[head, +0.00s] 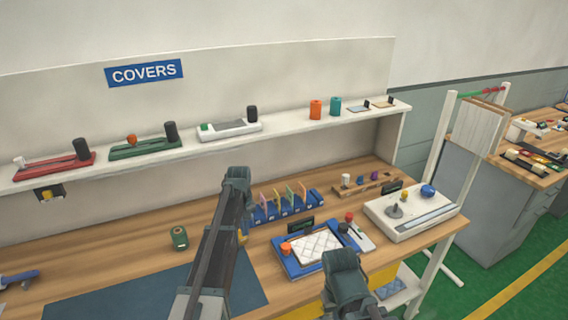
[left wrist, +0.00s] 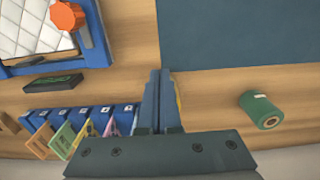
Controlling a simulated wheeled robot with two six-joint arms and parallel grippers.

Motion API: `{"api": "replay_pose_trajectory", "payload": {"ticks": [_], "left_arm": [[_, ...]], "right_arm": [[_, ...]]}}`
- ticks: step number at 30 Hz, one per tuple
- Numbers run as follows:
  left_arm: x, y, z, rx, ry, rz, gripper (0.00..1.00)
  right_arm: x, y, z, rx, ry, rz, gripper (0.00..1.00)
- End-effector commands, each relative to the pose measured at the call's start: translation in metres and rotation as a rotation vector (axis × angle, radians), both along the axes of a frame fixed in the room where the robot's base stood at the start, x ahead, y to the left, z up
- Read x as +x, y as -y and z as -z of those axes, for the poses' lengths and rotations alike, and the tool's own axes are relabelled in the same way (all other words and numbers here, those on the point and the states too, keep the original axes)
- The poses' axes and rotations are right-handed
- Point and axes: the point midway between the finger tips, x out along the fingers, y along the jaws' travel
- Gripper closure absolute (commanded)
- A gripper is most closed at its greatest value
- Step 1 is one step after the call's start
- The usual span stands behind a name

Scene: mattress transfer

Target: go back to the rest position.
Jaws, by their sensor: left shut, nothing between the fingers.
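My left arm reaches over the wooden bench in the head view, and its gripper (head: 243,226) is mostly hidden behind the arm. In the left wrist view the left gripper's fingers (left wrist: 160,75) are together and empty, above the bench beside the blue card rack (left wrist: 75,118). A white quilted mattress (head: 312,248) lies in a blue tray (head: 283,256); it also shows in the left wrist view (left wrist: 32,28). My right arm shows at the bottom of the head view, but its gripper is not visible.
A dark blue mat (head: 150,297) covers the bench front. A green roll (head: 179,238) stands left of my left arm. A white device (head: 410,212) is at the right. The shelf (head: 290,122) above holds several tools.

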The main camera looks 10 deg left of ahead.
Motion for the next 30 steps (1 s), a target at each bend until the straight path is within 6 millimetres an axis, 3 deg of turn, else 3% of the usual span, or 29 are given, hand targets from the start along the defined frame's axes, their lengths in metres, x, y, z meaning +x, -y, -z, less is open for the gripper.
{"api": "replay_pose_trajectory", "payload": {"ticks": [2, 5, 9, 12, 18, 23, 30], "left_arm": [[-0.011, 0.012, 0.0, 0.002, -0.003, 0.031, 1.0], [-0.041, 0.048, 0.0, 0.01, -0.01, 0.132, 1.0], [-0.11, 0.113, 0.0, 0.033, -0.027, 0.361, 1.0], [-0.162, 0.151, 0.0, 0.05, -0.041, 0.534, 1.0], [-0.244, 0.193, -0.001, 0.077, -0.062, 0.807, 1.0], [-0.272, 0.204, -0.001, 0.088, -0.072, 0.911, 1.0], [-0.274, 0.206, -0.001, 0.09, -0.074, 0.929, 1.0]], "right_arm": [[0.0, 0.0, 0.0, 0.0, 0.0, 0.0, 1.0], [0.0, 0.0, 0.0, 0.0, 0.0, 0.0, 1.0], [0.0, 0.0, 0.0, 0.0, 0.0, 0.0, 1.0], [0.0, 0.0, 0.0, 0.0, 0.0, 0.0, 1.0], [0.0, 0.0, 0.0, 0.0, 0.0, 0.0, 1.0], [0.0, 0.0, 0.0, 0.0, 0.0, 0.0, 1.0], [0.0, 0.0, 0.0, 0.0, 0.0, 0.0, 1.0]]}}
